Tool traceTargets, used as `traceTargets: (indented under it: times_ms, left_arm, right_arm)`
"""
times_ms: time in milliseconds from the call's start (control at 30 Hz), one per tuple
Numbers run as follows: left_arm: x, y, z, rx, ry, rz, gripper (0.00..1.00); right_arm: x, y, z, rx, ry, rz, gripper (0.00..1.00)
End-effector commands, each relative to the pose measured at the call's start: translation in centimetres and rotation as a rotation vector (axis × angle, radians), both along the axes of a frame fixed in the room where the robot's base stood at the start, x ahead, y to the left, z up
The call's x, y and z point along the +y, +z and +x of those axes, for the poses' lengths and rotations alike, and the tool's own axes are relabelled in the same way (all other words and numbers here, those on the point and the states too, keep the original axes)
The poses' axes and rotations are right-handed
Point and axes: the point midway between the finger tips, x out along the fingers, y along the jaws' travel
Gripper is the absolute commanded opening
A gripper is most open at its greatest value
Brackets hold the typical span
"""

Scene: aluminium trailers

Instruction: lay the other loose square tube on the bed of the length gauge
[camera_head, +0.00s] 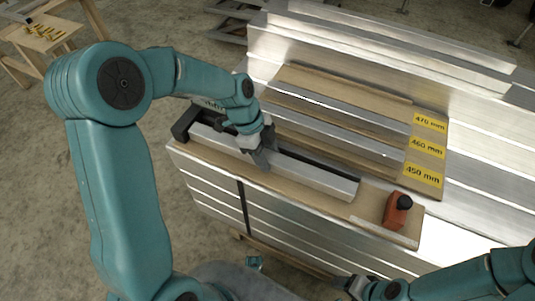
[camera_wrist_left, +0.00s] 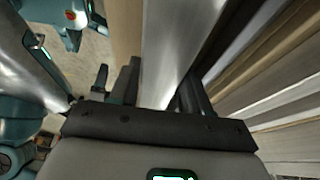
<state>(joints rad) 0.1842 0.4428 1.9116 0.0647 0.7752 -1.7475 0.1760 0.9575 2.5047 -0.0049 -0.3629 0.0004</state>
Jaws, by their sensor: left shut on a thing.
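A bright aluminium square tube (camera_head: 315,178) lies lengthwise along the bed of the length gauge (camera_head: 225,165), a wooden base with a black end stop (camera_head: 185,122) at its left and an orange block with a black knob (camera_head: 397,210) at its right. My left gripper (camera_head: 261,158) is shut on the tube near its middle. In the left wrist view the tube (camera_wrist_left: 178,45) runs between the dark fingers. Whether its underside fully touches the bed is hard to tell. My right gripper (camera_head: 350,285) is at the bottom edge, away from the gauge; its jaw opening is unclear.
Behind the gauge is a wooden rack with yellow labels for 470 mm (camera_head: 430,122), 460 mm (camera_head: 426,148) and 450 mm (camera_head: 423,174). A metal tube (camera_head: 350,118) lies in its 460 mm row. Shiny aluminium panels surround it. A wooden stand (camera_head: 40,35) is far left.

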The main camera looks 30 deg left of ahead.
Motion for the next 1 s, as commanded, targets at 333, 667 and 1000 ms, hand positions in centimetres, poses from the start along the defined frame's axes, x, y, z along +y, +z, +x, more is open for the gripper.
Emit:
traceTargets:
  times_ms: [333,667,1000]
  left_arm:
    - [0.0,-0.1,0.0,0.000,0.000,0.000,0.73]
    - [0.8,2.2,0.1,-0.005,0.003,0.001,0.73]
    - [3.7,9.2,-0.1,-0.004,0.002,0.000,0.73]
  right_arm:
    - [0.0,-0.2,0.0,0.000,0.000,0.000,0.73]
    - [0.0,0.6,0.0,0.000,0.000,0.000,0.73]
    - [0.0,2.1,0.0,0.000,0.000,0.000,0.73]
